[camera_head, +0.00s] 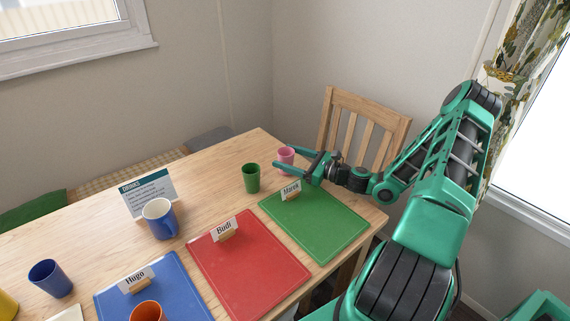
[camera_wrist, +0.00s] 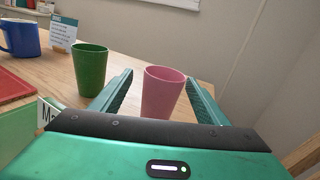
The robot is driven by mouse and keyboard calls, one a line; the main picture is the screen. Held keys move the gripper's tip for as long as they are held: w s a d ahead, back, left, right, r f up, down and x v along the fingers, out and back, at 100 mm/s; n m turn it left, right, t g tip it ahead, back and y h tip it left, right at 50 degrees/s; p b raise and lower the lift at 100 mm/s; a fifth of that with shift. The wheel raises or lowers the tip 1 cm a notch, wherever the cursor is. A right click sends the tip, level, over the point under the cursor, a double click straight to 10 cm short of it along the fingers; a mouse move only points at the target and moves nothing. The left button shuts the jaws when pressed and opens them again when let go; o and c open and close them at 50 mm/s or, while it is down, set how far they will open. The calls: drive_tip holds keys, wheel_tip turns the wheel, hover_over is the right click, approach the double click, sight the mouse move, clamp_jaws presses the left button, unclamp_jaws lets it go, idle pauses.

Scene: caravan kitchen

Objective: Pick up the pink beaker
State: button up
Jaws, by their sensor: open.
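The pink beaker (camera_head: 286,155) stands upright on the table near its far right edge. In the wrist view the pink beaker (camera_wrist: 162,92) shows between the two fingers, with a visible gap on each side. My gripper (camera_head: 283,157) is open around or just in front of the beaker; I cannot tell how deep it sits between the fingers. The gripper fingers also show in the wrist view (camera_wrist: 160,92). The bottom of the beaker is hidden behind my gripper's body there.
A green beaker (camera_head: 251,178) stands just left of my gripper. A "Marek" name card (camera_head: 291,190) stands on the green mat (camera_head: 322,228) close below my gripper. A blue mug (camera_head: 159,218) and a sign (camera_head: 147,194) stand further left. A wooden chair (camera_head: 364,125) is behind the table.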

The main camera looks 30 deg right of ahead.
sight(280, 153)
drive_tip(key=shift+d+x, duration=0.25)
drive_tip(key=shift+x, duration=2.35)
drive_tip(key=shift+w, duration=0.15)
drive_tip(key=shift+c, duration=0.6)
drive_tip(key=c, duration=1)
